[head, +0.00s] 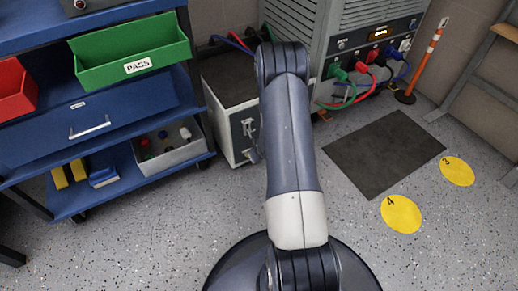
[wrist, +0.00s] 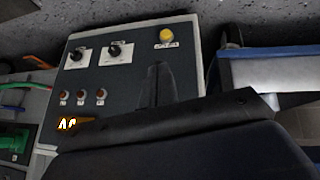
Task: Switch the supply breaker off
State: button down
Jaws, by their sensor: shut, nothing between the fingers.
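In the wrist view a dark control panel (wrist: 135,78) with a pale rim shows tilted. Two black rotary switches, a left one (wrist: 78,54) and a right one (wrist: 115,50), sit on white plates near its upper edge. A yellow button (wrist: 166,36) is to their right. Labels are too small to read, so I cannot tell which control is the supply breaker. My gripper (wrist: 159,70) is shut and empty, its dark fingers in front of the panel below the yellow button. I cannot tell if it touches the panel. In the head view my arm hides the gripper.
In the head view a grey cabinet (head: 300,30) has coloured cables plugged in. A blue shelf cart (head: 150,105) with a green PASS bin (head: 110,47) stands left. A dark mat (head: 383,152) lies right.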

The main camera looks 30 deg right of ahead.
jog(key=s+r+p, duration=0.1)
jog(key=s, duration=0.6)
jog(key=shift+a+r, duration=0.15)
jog(key=shift+a, duration=0.3)
